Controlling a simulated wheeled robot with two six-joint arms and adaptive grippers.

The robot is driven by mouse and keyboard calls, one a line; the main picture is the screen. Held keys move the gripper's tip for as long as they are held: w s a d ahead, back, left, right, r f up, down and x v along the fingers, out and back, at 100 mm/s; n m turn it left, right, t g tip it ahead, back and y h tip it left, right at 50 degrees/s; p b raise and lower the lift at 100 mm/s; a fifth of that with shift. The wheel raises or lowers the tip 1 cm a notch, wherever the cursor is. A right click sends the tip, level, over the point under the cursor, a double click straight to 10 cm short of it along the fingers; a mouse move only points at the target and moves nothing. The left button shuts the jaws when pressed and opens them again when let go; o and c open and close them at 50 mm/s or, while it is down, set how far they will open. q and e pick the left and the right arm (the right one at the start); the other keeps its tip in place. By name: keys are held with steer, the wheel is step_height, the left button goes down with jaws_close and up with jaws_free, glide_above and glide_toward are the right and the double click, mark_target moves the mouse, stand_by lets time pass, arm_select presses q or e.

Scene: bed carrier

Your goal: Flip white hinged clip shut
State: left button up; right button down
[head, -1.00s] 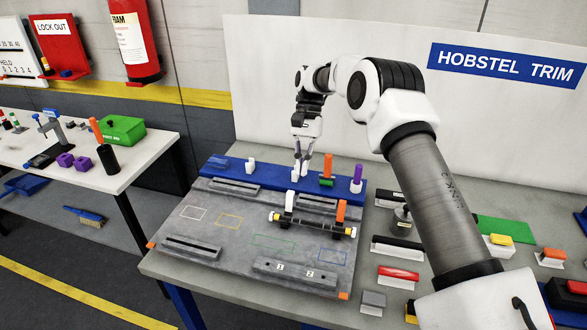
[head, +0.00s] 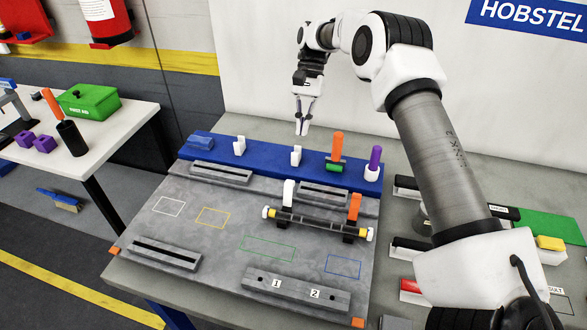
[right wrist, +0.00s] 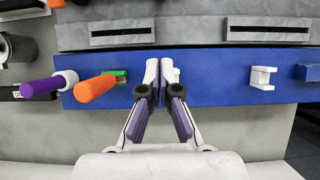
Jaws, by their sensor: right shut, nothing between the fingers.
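A white upright clip (head: 289,193) stands at the left end of the dark bar (head: 320,224) on the grey board, its arm pointing up. An orange upright clip (head: 354,207) stands near the bar's right end. My right gripper (head: 302,132) is shut and empty, pointing down above the blue strip, just above a white holder (head: 296,156). In the right wrist view the shut fingertips (right wrist: 162,72) are over the blue strip, and that holder is hidden or merges with them. The white clip on the bar is not seen there. My left gripper is not in view.
The blue strip (head: 270,163) also carries another white holder (head: 239,146), an orange-handled tool (head: 337,146) and a purple-handled one (head: 375,160). Slotted grey blocks lie on the grey board (head: 190,225). The board's outlined areas are bare.

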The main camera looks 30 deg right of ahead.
mark_target(289, 193)
steer(key=p+x, duration=0.2)
steer(key=x, duration=0.7)
steer(key=shift+s+a+f+p, duration=0.1)
steer(key=shift+f+p, duration=0.1)
steer(key=shift+p, duration=0.15)
steer(key=shift+s+a+r+p, duration=0.15)
steer(key=shift+s+a+p, duration=0.3)
steer(key=shift+a, duration=0.15)
steer(key=shift+s+a+r+p, duration=0.15)
steer(key=shift+s+a+p, duration=0.3)
steer(key=shift+a, duration=0.15)
steer(key=shift+s+a, duration=0.25)
steer(key=shift+s, duration=0.05)
steer(key=shift+w+d, duration=0.1)
steer(key=shift+w, duration=0.05)
